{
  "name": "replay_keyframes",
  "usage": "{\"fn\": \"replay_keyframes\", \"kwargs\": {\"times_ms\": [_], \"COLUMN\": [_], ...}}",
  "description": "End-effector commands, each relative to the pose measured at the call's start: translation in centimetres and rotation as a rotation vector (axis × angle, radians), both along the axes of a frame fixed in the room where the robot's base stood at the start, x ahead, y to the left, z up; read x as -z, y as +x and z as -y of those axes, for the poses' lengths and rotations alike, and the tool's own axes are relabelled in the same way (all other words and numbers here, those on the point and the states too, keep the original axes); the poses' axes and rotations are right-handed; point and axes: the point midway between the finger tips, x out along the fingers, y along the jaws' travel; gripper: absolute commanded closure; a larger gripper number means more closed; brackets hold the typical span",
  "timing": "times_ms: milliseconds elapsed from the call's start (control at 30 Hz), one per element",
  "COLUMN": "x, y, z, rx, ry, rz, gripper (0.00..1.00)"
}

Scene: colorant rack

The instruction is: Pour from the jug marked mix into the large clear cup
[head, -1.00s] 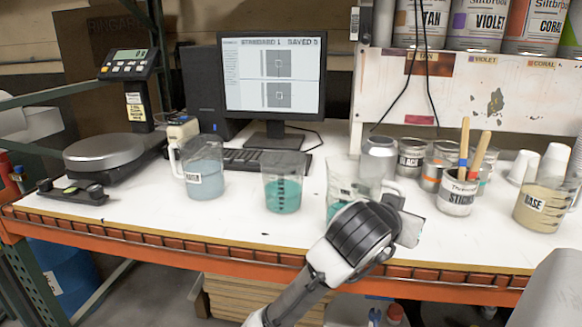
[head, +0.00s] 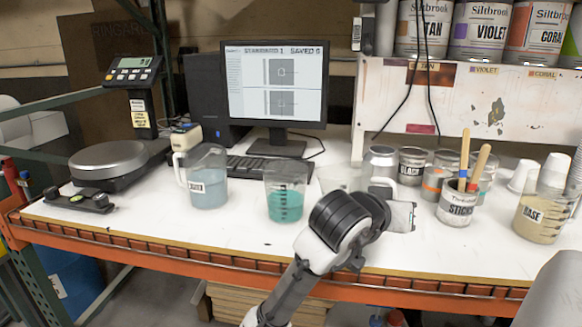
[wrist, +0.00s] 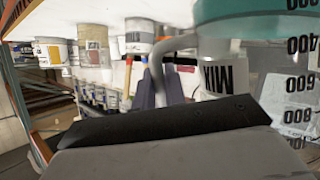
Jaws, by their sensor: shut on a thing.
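The jug marked mix (wrist: 225,78) shows upside down in the wrist view, with its grey handle (wrist: 172,45) between the fingers. My gripper (wrist: 158,88) is shut on this handle. In the head view the jug (head: 340,178) is clear and mostly hidden behind my arm, so I cannot tell its tilt or whether it touches the table. The large clear cup (head: 285,190) stands upright just left of the jug, with teal liquid in its lower part and dark measuring marks. Its marks (wrist: 300,82) also show at the right of the wrist view.
A jug of pale blue liquid (head: 207,180) stands left of the cup. A silver can (head: 380,168), a pot of sticks (head: 457,205) and the base jug (head: 541,215) stand to the right. The scale (head: 108,158) is at the left. The table's front strip is clear.

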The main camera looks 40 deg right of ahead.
Motion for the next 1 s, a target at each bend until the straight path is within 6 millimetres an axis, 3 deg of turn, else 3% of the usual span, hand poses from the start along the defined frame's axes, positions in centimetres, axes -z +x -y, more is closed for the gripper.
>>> {"fn": "replay_keyframes", "kwargs": {"times_ms": [1000], "x": [-9.4], "y": [4.7], "z": [-1.1], "rx": [0.001], "ry": [-0.119], "rz": [-0.493], "gripper": [1.0]}}
